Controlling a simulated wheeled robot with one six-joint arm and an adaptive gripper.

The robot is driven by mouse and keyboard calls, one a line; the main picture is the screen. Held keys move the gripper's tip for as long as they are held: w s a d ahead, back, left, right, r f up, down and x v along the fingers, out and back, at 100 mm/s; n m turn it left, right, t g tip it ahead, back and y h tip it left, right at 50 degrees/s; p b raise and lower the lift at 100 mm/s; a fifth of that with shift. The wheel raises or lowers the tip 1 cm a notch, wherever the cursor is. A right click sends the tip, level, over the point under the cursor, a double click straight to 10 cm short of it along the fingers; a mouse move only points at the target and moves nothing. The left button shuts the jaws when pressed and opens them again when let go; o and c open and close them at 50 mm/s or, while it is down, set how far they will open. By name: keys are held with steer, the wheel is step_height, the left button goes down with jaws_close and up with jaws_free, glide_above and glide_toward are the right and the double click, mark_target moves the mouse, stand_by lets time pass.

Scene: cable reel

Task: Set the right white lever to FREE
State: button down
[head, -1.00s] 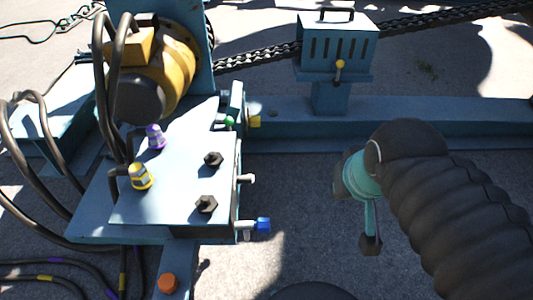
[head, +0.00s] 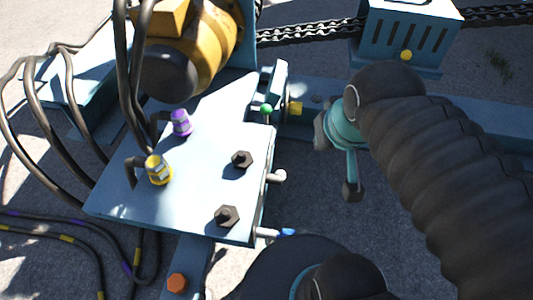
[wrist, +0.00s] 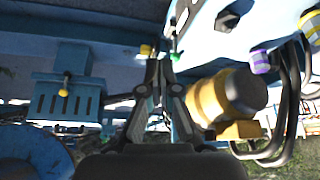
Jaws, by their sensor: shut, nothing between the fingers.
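A short lever with a white knob (head: 279,176) sticks out from the right side of the blue valve block (head: 205,205) in the head view. A blue-tipped lever (head: 286,232) sits nearer me on the same side. A green knob (head: 266,109) stands at the block's far corner, with a yellow knob (head: 295,108) beside it. I cannot read any FREE marking. My gripper (wrist: 157,64) is shut and empty in the wrist view, its tips near the green knob (wrist: 175,57) in that picture; contact cannot be told.
A yellow motor (head: 205,50) and black hoses (head: 75,75) stand behind and left of the block. A blue slotted box (head: 410,35) and chain (head: 310,33) lie at the back. Bare ground (head: 315,205) is right of the block. Black bolts and capped fittings top it.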

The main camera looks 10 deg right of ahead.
steer(key=shift+w, duration=0.1)
steer(key=w+f+m+g+b, duration=0.1)
steer(key=w+f+g+b, duration=0.1)
steer(key=w+f, duration=0.35)
steer(key=w+f+m+g+b, duration=0.1)
steer(key=w+f+g+b, duration=0.15)
steer(key=w, duration=0.65)
steer(key=w+d+f+m+g+y+b, duration=0.1)
steer(key=w+f, duration=0.5)
steer(key=f, duration=0.4)
steer(key=w+d+f+m+g+y+b, duration=0.1)
steer(key=w+f+m, duration=0.1)
steer(key=w+f, duration=0.4)
step_height(320, 180, down, 4)
steer(key=shift+w+d+f+g+b, duration=0.1)
steer(key=shift+w+d+g+b, duration=0.2)
steer(key=shift+w+g, duration=0.1)
